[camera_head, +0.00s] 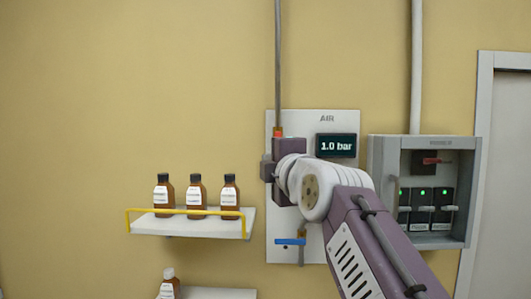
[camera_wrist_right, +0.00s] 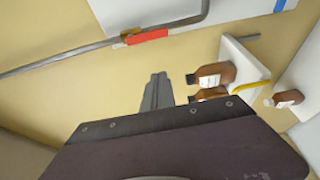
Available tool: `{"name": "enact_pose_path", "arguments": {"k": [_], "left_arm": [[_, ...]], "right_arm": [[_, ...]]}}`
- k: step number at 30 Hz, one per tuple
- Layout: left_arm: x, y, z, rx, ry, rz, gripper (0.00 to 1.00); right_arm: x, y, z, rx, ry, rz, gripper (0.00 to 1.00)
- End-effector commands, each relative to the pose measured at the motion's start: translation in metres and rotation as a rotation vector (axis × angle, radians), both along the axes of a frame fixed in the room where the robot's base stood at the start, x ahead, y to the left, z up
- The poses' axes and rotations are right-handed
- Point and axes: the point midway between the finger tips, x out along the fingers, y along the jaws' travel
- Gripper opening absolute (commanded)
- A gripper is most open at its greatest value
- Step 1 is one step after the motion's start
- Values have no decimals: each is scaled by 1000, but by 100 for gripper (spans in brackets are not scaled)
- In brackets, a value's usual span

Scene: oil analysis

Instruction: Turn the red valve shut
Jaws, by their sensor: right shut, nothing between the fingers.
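The red valve handle (camera_wrist_right: 147,37) lies along the grey pipe in the right wrist view, with a brass fitting at its end. In the head view only a small red piece (camera_head: 279,134) shows above my right gripper; the rest is hidden behind my arm. My right gripper (camera_head: 267,171) is in front of the panel marked AIR (camera_head: 313,124). In the wrist view its fingers (camera_wrist_right: 158,90) are together and empty, apart from the red handle. I cannot tell how far they are from the panel. My left gripper is not in view.
A display (camera_head: 336,146) reads 1.0 bar. A blue handle (camera_head: 290,241) is lower on the panel. Brown bottles (camera_head: 196,196) stand on a shelf (camera_head: 180,225) with a yellow rail at left. A grey switch box (camera_head: 389,155) is at right, beside a door frame.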

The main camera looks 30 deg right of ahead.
Motion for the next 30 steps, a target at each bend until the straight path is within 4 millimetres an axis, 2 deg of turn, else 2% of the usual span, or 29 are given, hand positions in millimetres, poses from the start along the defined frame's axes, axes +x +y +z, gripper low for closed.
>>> {"name": "enact_pose_path", "arguments": {"k": [4,8,10,20,22,24,30], "left_arm": [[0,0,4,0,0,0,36],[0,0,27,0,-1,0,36],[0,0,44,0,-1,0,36],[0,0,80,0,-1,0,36],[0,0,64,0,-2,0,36],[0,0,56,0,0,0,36],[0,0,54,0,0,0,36]], "right_arm": [[3,0,1,2,3,1,0],[15,-3,7,3,8,2,0],[26,-5,9,5,8,1,0],[98,-21,4,6,7,1,0],[95,-31,-7,6,2,-9,0],[89,-39,-6,5,0,-7,0],[79,-54,-3,4,3,-3,0]]}}
